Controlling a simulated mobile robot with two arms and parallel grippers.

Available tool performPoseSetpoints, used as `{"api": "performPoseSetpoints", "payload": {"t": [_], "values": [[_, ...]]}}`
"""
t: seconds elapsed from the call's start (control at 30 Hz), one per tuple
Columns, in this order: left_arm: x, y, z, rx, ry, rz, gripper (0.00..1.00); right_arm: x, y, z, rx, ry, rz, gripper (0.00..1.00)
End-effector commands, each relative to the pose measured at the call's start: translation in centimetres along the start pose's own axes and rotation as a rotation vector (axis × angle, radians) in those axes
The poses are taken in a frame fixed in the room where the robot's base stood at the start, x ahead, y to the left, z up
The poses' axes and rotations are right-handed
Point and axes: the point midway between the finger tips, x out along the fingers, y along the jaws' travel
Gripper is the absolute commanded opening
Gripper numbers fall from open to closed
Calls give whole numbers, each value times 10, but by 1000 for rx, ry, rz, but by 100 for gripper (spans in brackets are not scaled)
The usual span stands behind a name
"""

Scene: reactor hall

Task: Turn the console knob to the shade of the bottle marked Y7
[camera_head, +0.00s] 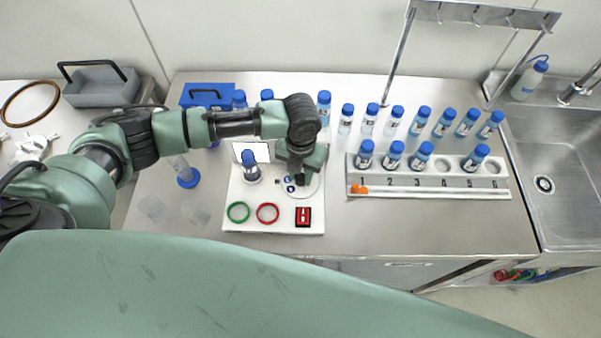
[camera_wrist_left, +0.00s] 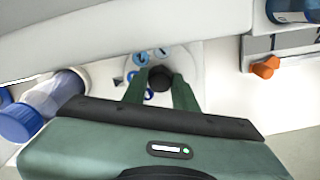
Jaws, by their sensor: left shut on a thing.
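My left gripper (camera_head: 298,176) points down over the white console (camera_head: 255,217). In the left wrist view its two green fingers are shut on the dark round knob (camera_wrist_left: 160,77). The knob sits on a pale dial (camera_wrist_left: 189,62) ringed with blue shade spots, some covered by the fingers. In the head view my gripper hides the knob. A blue-capped bottle (camera_head: 250,167) stands on the console left of the dial; it lies at the left of the wrist view (camera_wrist_left: 52,97). Bottle labels are too small to read, so I cannot tell which is Y7.
A white rack (camera_head: 430,182) numbered 1 to 6 holds several blue-capped bottles, with an orange piece (camera_head: 359,189) at its front left. More bottles stand behind it. The console has a green ring (camera_head: 238,212), a red ring (camera_head: 268,213) and a red switch (camera_head: 303,217). A sink (camera_head: 560,150) is at right.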

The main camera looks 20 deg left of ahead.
Motion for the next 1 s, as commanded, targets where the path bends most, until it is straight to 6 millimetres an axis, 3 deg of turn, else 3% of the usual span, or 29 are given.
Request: {"api": "performPoseSetpoints", "payload": {"t": [0.6,1.0], "values": [[3,0,-3,557,7,-1,0,12,-2,1,1,0,-2,59],[3,0,-3,755,9,-2,0,16,-2,1,1,0,-1,59]]}}
